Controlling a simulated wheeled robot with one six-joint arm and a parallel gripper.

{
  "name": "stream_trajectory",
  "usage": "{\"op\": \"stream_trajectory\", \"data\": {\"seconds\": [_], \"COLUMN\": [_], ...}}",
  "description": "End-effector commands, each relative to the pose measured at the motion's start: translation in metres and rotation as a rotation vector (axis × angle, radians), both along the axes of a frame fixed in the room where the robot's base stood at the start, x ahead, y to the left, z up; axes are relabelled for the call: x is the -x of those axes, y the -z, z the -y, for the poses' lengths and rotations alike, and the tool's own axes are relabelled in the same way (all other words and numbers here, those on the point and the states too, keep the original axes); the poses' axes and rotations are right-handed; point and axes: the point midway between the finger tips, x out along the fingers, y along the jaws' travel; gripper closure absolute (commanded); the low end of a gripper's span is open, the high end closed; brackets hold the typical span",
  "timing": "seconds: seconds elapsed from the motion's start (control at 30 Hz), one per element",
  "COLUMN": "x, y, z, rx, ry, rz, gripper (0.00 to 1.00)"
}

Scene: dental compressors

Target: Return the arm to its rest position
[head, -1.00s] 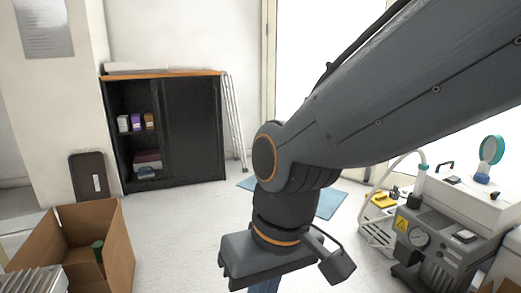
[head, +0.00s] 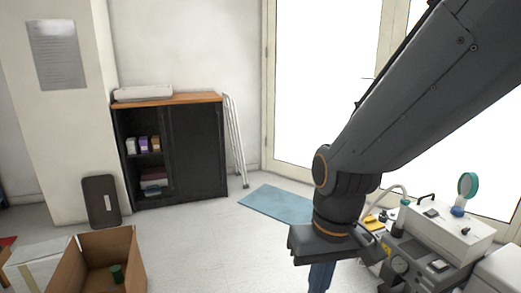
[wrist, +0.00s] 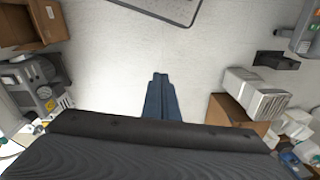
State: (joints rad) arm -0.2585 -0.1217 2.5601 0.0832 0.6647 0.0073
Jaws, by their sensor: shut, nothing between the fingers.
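My gripper (wrist: 161,80) shows in the wrist view as two blue fingers lying together, shut and empty, pointing over bare floor. In the head view my gripper (head: 320,278) hangs below my dark grey wrist, partly cut off by the bottom edge. My arm comes in from the upper right, bends at the wrist and points down. It hides part of the compressor unit behind it.
A compressor unit (head: 398,262) and a white box-shaped device (head: 455,228) stand at the right, close to my wrist. An open cardboard box (head: 130,262) is at the lower left. A black cabinet (head: 195,150) stands at the back. A blue mat (head: 275,203) lies on open floor.

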Motion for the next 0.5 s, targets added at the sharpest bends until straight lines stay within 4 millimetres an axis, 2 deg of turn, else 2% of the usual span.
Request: {"op": "stream_trajectory", "data": {"seconds": [0.03, 0.3, 0.5], "x": [0.003, 0.011, 0.018], "y": [-0.018, -0.064, -0.091], "z": [0.008, 0.049, 0.074], "rx": [0.005, 0.031, 0.046], "ry": [0.021, 0.112, 0.167], "rz": [-0.003, -0.018, -0.027], "gripper": [1.0, 1.0, 1.0]}}
